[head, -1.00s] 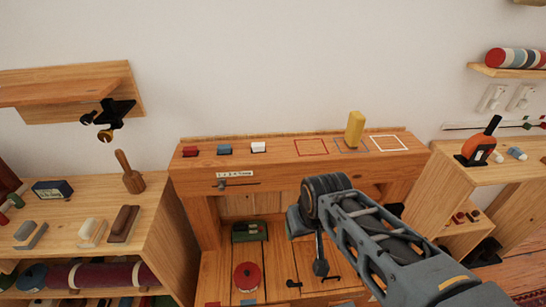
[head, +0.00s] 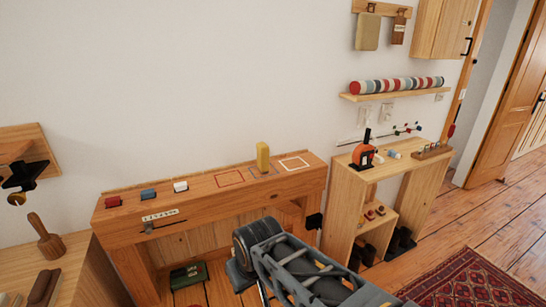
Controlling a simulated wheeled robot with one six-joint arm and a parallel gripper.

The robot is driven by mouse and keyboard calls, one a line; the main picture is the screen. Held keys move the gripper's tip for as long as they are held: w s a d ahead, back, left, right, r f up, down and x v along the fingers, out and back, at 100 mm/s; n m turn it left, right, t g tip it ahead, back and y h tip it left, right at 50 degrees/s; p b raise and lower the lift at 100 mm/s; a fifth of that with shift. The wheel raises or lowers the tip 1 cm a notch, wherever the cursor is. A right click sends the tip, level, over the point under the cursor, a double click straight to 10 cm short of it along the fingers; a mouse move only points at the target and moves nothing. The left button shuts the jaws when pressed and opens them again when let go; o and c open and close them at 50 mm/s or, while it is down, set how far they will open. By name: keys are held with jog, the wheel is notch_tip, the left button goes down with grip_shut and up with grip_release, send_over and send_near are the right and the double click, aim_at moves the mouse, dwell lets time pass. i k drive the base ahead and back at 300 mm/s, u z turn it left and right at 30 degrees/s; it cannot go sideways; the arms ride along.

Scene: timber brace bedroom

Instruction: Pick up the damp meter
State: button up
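No thing is clearly marked as the damp meter. A small yellow upright block (head: 263,157) stands on the back part of the wooden bench top (head: 205,192), beside a blue outlined square; it may be the damp meter, but I cannot tell for sure. My arm reaches in from the bottom of the head view, in front of the bench, and covers part of the bench's lower front. The fingers of my gripper do not show, so I cannot see what is between them. The yellow block stands apart from my arm.
Red, blue and white blocks (head: 148,193) sit at the bench's left. An orange tool with a black handle (head: 363,152) stands on a wooden shelf unit (head: 345,200) to the right. A striped roll (head: 395,85) lies on a wall shelf. Open floor (head: 480,215) and a patterned rug (head: 465,280) lie right.

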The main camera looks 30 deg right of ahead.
aim_at(262, 149)
jog(key=z, duration=3)
jog(key=i, duration=3.15)
jog(key=u, duration=4.25)
